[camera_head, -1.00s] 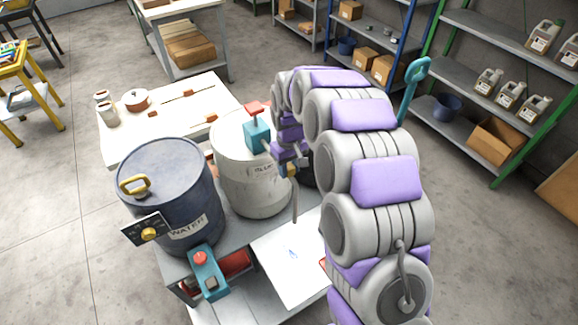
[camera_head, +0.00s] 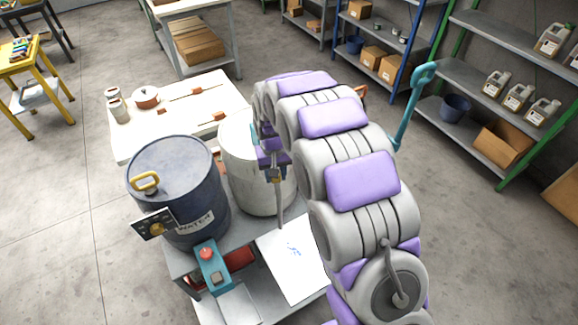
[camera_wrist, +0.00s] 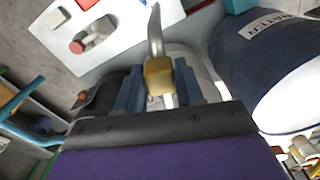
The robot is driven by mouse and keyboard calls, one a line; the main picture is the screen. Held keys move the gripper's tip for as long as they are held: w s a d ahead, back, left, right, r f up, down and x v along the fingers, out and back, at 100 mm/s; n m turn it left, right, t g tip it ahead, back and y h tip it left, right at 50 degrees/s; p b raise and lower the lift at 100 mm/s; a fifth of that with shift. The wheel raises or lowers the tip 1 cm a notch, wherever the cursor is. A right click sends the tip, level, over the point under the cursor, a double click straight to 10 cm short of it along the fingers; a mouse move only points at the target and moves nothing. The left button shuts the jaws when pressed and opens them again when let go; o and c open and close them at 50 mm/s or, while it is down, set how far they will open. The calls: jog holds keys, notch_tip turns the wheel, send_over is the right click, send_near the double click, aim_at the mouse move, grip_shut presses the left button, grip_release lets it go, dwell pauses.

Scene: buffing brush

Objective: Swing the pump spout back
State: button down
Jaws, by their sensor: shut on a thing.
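My gripper (camera_head: 273,165) is shut on the brass-coloured collar (camera_wrist: 158,76) of the pump spout, in front of the white drum (camera_head: 238,165). The grey curved spout (camera_wrist: 155,35) runs on past the jaws in the wrist view. In the head view the spout (camera_head: 280,207) hangs down from the gripper, its lower end over the near edge of the drum, close to a white sheet (camera_head: 290,268). My arm hides the teal pump body, its red top and most of the drum's label.
A dark blue drum (camera_head: 165,175) labelled WATER stands left of the white drum. A teal box with a red button (camera_head: 208,262) is at the cart's front. A white table (camera_head: 215,92) is behind, and shelves (camera_head: 470,70) are at the right.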

jog(key=a+m+p, duration=0.4)
jog(key=a+m, duration=0.2)
jog(key=a, duration=0.6)
jog(key=shift+a+m, duration=0.15)
jog(key=shift+m, duration=0.25)
jog(key=shift+w+r, duration=0.15)
jog(key=c, duration=1.2)
grip_release()
jog(key=o, duration=0.3)
jog(key=shift+w+a, duration=0.1)
jog(key=shift+a, duration=0.05)
jog(key=shift+o, duration=0.5)
jog(key=shift+a+f, duration=0.15)
jog(key=shift+f, duration=0.05)
